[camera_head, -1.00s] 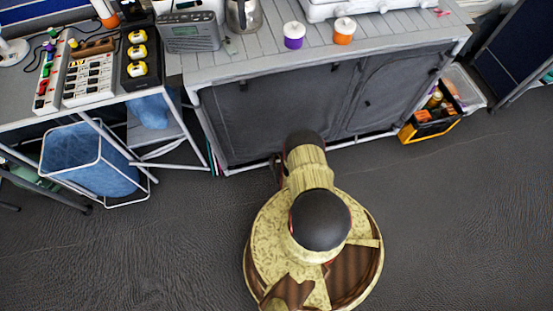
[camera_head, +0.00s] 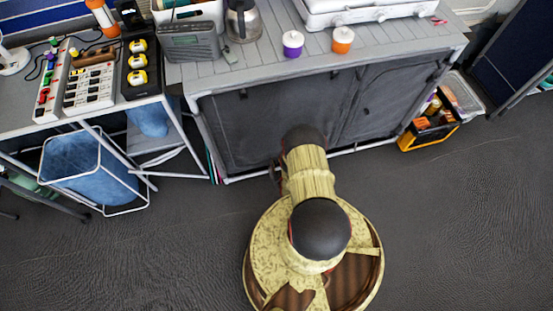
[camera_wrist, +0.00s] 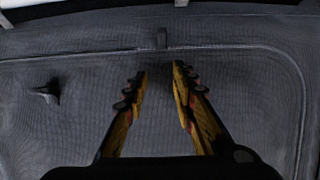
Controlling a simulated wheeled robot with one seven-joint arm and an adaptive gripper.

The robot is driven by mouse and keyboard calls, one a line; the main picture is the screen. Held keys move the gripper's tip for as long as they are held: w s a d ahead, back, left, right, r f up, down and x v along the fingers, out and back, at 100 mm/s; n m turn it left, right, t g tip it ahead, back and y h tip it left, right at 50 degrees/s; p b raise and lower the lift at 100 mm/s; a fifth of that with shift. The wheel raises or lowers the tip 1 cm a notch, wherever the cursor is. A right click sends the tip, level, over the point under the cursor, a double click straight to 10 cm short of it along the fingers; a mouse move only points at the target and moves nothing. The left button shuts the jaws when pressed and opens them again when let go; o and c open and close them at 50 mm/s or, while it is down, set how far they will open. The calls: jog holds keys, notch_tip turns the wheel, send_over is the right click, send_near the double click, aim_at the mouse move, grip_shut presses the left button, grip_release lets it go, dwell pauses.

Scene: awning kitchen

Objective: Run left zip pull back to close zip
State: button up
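The cabinet's dark grey fabric front (camera_head: 285,108) faces me, with a left and a right panel. In the wrist view a small dark zip pull (camera_wrist: 162,38) sits on the pale horizontal seam, ahead of my gripper (camera_wrist: 160,70) and just above the gap between its fingertips. My gripper is open and empty, with yellow and black fingers apart. A second dark pull (camera_wrist: 47,92) sticks out from the fabric at the left. In the head view my arm hides the gripper. I cannot tell which pull is the left one.
A purple-banded jar (camera_head: 293,43) and an orange-banded jar (camera_head: 342,40) stand on the cabinet top. An orange-black crate (camera_head: 428,138) stands on the floor right of the cabinet. A blue laundry basket (camera_head: 90,170) and a table are at the left. The floor around my base is clear.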

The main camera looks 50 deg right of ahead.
jog(key=shift+r, duration=2.7)
